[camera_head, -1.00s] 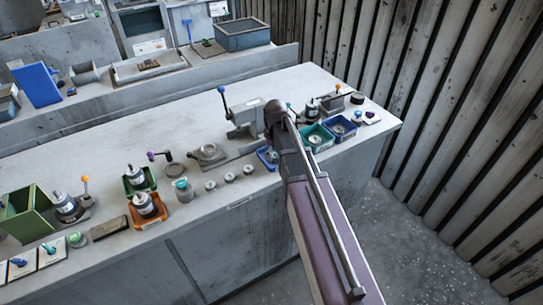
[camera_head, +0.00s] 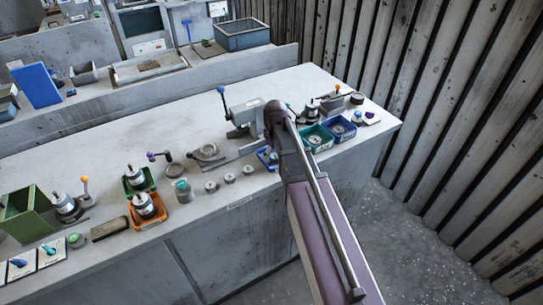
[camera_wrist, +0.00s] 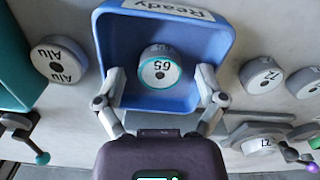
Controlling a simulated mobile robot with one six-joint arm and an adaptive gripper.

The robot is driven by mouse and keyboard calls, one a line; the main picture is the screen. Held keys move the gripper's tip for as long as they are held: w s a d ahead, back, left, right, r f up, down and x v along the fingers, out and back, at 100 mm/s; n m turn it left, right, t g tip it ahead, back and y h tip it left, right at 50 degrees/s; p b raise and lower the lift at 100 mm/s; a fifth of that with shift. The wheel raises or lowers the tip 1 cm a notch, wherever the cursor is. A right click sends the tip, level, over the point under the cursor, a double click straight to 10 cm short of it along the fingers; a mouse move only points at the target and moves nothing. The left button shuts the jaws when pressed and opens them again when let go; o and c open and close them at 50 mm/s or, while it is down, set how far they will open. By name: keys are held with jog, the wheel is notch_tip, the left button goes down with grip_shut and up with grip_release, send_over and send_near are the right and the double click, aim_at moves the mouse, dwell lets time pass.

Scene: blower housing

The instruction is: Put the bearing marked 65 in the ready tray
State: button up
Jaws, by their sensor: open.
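The bearing marked 65 (camera_wrist: 159,68) is a pale round part with a teal ring around its face. My gripper (camera_wrist: 161,82) is open, with one finger on each side of the bearing and gaps between. Whether the bearing rests fully on the tray floor is hard to tell. In the head view the blue tray (camera_head: 264,156) is partly hidden by my arm, which also hides the gripper and bearing.
Several other bearings (camera_head: 229,178) stand on the bench left of the tray. A disc marked Alu (camera_wrist: 60,60) and a teal tray (camera_wrist: 22,70) lie on the other side. A vise-like fixture (camera_head: 244,118) stands behind. The bench's far middle is clear.

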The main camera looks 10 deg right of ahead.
aim_at(275, 156)
notch_tip(275, 156, up, 12)
jog(key=p, duration=1.2)
dwell(0.6)
jog(key=s+a+m, duration=0.1)
jog(key=s+m, duration=0.4)
jog(key=s, duration=1)
jog(key=shift+s+a+m, duration=0.15)
jog(key=shift+s+m, duration=0.15)
jog(key=shift+m, duration=0.1)
